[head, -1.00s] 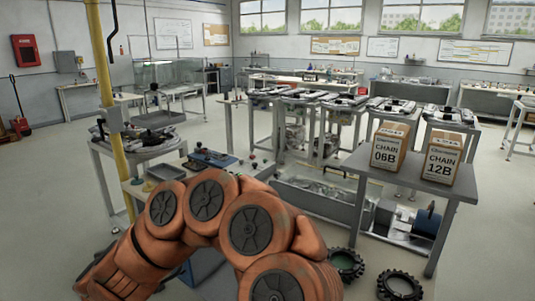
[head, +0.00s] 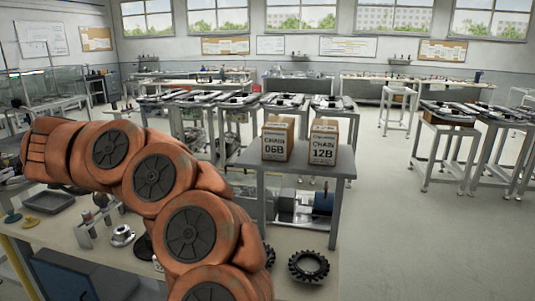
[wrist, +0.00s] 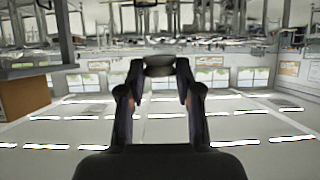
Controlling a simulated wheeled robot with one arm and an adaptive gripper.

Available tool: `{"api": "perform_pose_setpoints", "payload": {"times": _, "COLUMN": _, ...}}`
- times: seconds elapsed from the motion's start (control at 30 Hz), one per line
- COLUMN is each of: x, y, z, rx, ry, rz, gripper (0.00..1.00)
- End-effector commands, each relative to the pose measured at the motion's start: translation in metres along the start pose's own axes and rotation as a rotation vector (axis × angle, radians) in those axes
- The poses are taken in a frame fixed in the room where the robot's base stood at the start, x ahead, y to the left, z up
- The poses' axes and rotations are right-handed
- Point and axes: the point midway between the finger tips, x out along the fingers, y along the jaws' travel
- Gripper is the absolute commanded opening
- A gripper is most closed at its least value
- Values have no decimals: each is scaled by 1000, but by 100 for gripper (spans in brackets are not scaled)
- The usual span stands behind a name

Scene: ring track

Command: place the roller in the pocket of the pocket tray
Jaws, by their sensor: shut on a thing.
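In the wrist view, which looks upside down, my gripper (wrist: 159,72) is shut on a short grey round piece, the roller (wrist: 159,61), held between its two fingertips. The roller is clear of any surface there. In the head view my orange arm reaches to the left, and the gripper and roller are not visible. I cannot make out the pocket tray for certain; a dark shallow tray (head: 47,203) lies on the bench at the left, with no pocket discernible.
A grey table (head: 300,162) ahead carries two chain boxes (head: 278,138) (head: 323,142). Black toothed rings (head: 309,267) lie low in front. A row of stands (head: 255,103) runs behind, with more stands (head: 450,118) at right. Open floor (head: 420,235) lies at the right.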

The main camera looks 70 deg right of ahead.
Motion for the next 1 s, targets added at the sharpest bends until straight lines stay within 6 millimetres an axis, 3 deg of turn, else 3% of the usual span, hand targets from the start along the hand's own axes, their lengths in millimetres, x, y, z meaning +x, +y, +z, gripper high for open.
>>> {"api": "perform_pose_setpoints", "payload": {"times": 0.1, "x": 9, "y": 54, "z": -34, "rx": 91, "ry": 3, "rz": 155, "gripper": 0}}
{"api": "perform_pose_setpoints", "payload": {"times": 0.23, "x": 12, "y": 118, "z": -59, "rx": 181, "ry": 3, "rz": 327, "gripper": 0}}
{"api": "perform_pose_setpoints", "payload": {"times": 0.4, "x": 2, "y": 196, "z": -77, "rx": 290, "ry": 3, "rz": 527, "gripper": 0}}
{"api": "perform_pose_setpoints", "payload": {"times": 0.5, "x": -7, "y": 229, "z": -79, "rx": 336, "ry": 3, "rz": 613, "gripper": 0}}
{"api": "perform_pose_setpoints", "payload": {"times": 0.7, "x": -17, "y": 260, "z": -78, "rx": 380, "ry": 4, "rz": 695, "gripper": 0}}
{"api": "perform_pose_setpoints", "payload": {"times": 1.0, "x": 8, "y": 262, "z": -91, "rx": 385, "ry": 1, "rz": 702, "gripper": 0}}
